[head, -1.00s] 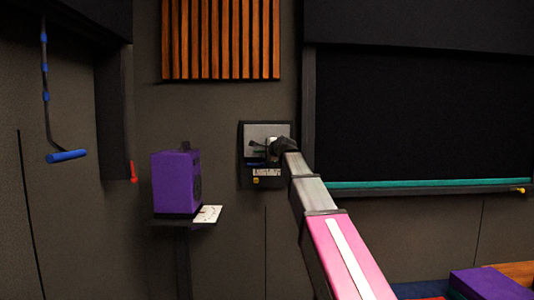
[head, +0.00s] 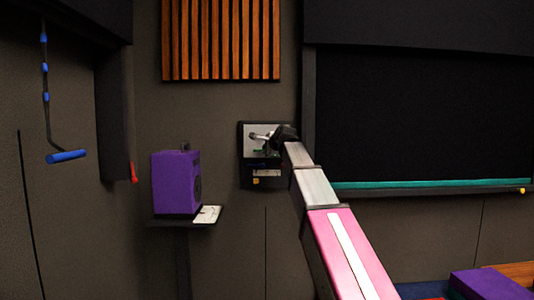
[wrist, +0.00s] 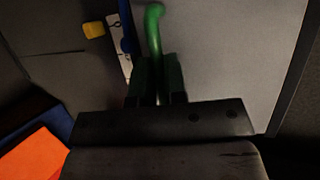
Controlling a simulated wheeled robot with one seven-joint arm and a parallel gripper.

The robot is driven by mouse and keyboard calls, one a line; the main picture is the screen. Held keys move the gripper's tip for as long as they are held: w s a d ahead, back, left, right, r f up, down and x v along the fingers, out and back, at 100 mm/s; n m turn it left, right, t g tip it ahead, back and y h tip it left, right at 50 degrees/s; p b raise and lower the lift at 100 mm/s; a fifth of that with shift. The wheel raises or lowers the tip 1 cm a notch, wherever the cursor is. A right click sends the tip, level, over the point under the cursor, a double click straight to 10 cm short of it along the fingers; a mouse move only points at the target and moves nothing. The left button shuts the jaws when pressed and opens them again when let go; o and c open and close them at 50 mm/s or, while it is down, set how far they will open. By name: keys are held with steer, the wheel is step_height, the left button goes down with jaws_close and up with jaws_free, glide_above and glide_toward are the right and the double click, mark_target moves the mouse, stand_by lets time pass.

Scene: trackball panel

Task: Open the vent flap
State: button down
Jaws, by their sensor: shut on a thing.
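The vent flap (wrist: 225,50) is a plain grey plate in the wrist view. A curved green handle (wrist: 153,22) stands out from it. My gripper (wrist: 159,68) has its two dark green fingers on either side of the handle's stem, shut on it. In the head view the flap (head: 252,149) is a pale grey plate in a dark wall panel (head: 243,178). My gripper (head: 263,137) is in front of it and, with my arm's end, hides part of it.
A yellow knob (wrist: 93,30) and a white strip (wrist: 114,58) lie beside the flap. Left of the panel, a purple box (head: 175,184) stands on a small shelf (head: 170,223). Wooden slats (head: 220,40) hang above. A dark board (head: 430,120) is to the right.

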steer(key=s+r+m+g, duration=0.1)
steer(key=s+r+g, duration=0.4)
steer(key=r, duration=0.5)
steer(key=shift+s+r+m+g+h, duration=0.2)
steer(key=shift+m+g+h, duration=0.1)
steer(key=shift+g+h, duration=0.1)
stand_by(0.4)
steer(key=c, duration=1.2)
jaws_free()
steer(key=shift+w+f, duration=0.1)
steer(key=shift+w, duration=0.05)
steer(key=shift+o, duration=0.2)
